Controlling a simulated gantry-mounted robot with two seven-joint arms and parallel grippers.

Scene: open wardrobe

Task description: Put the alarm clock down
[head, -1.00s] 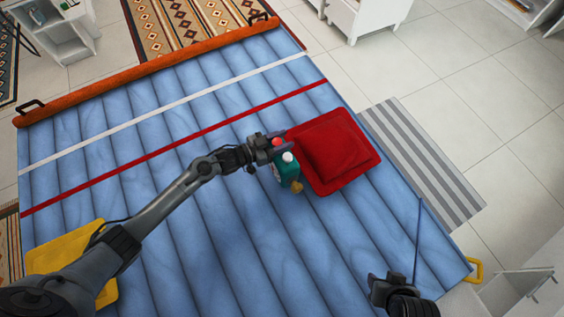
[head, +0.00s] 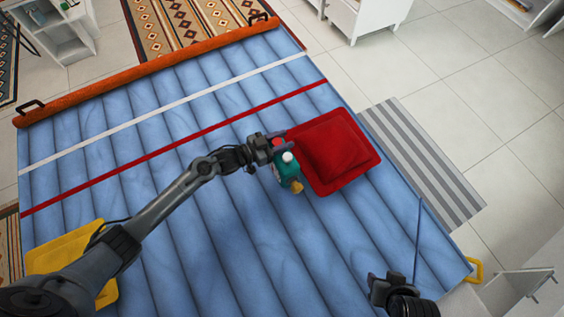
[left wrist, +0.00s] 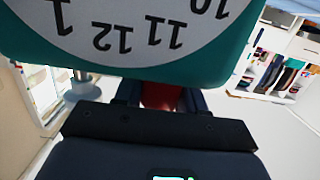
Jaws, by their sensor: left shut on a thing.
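The alarm clock (head: 289,174) is teal with a white knob, a red part and a yellowish foot. My left gripper (head: 275,148) is shut on it, beside the left edge of the red cushion, over the blue ribbed mattress (head: 215,215). I cannot tell whether the clock touches the mattress. In the left wrist view the clock's teal case and upside-down white dial (left wrist: 150,35) fill the top, close to the camera. My right gripper (head: 388,283) is at the bottom right of the head view, near the mattress edge; its finger opening is unclear.
The red cushion (head: 334,152) lies on the mattress, right next to the clock. A yellow cushion (head: 66,250) lies at lower left, partly behind my left arm. An orange bolster (head: 150,70) runs along the far edge. The mattress middle is clear.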

